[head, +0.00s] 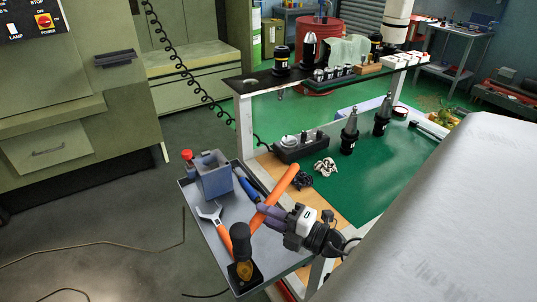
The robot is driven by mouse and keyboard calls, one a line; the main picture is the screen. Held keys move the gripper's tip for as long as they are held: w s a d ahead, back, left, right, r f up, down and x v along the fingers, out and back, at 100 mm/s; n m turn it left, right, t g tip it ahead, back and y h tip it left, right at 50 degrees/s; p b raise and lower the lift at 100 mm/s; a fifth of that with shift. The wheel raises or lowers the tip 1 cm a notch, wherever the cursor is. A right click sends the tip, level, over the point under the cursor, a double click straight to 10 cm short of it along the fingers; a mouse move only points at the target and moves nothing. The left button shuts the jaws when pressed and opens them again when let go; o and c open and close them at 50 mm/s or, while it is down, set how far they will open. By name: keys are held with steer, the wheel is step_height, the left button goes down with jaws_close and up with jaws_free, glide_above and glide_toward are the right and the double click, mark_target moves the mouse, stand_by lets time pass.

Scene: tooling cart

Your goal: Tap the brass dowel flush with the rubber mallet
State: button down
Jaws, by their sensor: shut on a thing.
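My gripper (266,216) is shut around the orange handle of the rubber mallet (284,183) above the grey tray. The handle slants from upper right to lower left. The mallet's black head (240,240) is upright at the handle's lower left end. Directly below the head in the picture, a brass-coloured piece (244,272) sits on a dark base at the tray's front corner. I cannot make out the brass dowel separately, nor whether the head touches the brass piece.
The grey tray (190,205) also holds an orange-handled wrench (209,213), a blue-handled tool (248,188) and a blue-grey box (215,178). The green mat (370,185) behind carries black tool holders (350,135). A shelf (262,80) stands above it.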

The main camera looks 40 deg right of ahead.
steer(key=shift+r, duration=0.1)
step_height(320, 180, down, 8)
steer(key=b, duration=0.5)
step_height(320, 180, up, 8)
steer(key=p, duration=0.7)
step_height(320, 180, down, 8)
steer(key=b, duration=0.4)
steer(key=shift+r+p, duration=0.45)
steer(key=shift+r, duration=0.05)
step_height(320, 180, up, 7)
steer(key=p, duration=0.3)
